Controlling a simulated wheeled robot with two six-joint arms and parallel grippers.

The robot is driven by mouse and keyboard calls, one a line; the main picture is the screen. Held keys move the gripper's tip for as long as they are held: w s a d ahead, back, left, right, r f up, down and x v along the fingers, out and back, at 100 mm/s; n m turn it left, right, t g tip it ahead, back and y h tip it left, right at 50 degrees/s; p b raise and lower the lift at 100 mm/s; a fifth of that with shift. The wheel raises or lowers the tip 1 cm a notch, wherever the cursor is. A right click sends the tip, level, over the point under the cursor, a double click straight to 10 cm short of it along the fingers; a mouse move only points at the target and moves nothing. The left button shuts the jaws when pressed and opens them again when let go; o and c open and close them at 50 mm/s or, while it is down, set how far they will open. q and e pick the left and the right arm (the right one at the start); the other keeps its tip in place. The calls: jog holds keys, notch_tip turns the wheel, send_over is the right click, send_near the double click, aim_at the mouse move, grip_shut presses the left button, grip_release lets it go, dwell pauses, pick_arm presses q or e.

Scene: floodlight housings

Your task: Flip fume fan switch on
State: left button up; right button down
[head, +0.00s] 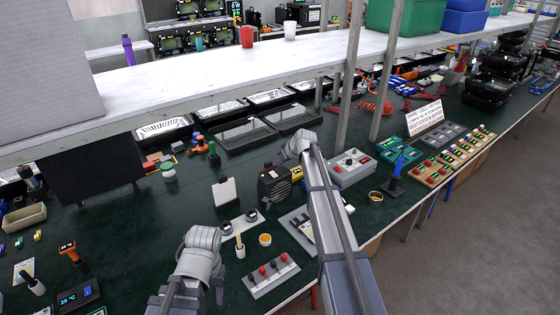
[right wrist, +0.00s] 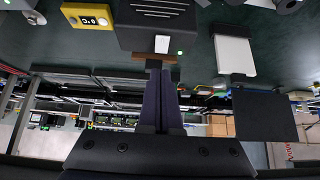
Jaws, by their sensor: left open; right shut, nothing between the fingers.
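The fume fan is a dark box with a grille (head: 273,186) standing on the green bench mat in the head view. In the right wrist view the box (right wrist: 150,32) shows a pale switch (right wrist: 162,44) on its face and a small green light (right wrist: 180,52) beside it. My right gripper (right wrist: 163,72) is shut and empty, its fingertips close to the fan below the switch; I cannot tell whether they touch it. In the head view its fingers are hidden behind my wrist. My left gripper (head: 219,291) is open over the front of the bench, mostly hidden by its own wrist.
A yellow meter (right wrist: 87,20) stands close beside the fan. A white card on a stand (head: 224,192) is left of it. A grey control box (head: 351,168) and a red-knobbed switch strip (head: 270,275) are nearby. A white shelf (head: 200,85) overhangs the back.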

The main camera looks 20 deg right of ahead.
pick_arm(q)
notch_tip(320, 180, up, 5)
jog(key=p, duration=0.3)
jog(key=shift+a+p, duration=0.15)
jog(key=shift+p, duration=0.15)
pick_arm(e)
jog(key=s+f+v, duration=0.1)
jog(key=v, duration=0.6)
jog(key=shift+s+d+r, duration=0.15)
jog(key=shift+s+r, duration=0.05)
jog(key=shift+s, duration=0.25)
pick_arm(q)
jog(key=shift+f, duration=0.1)
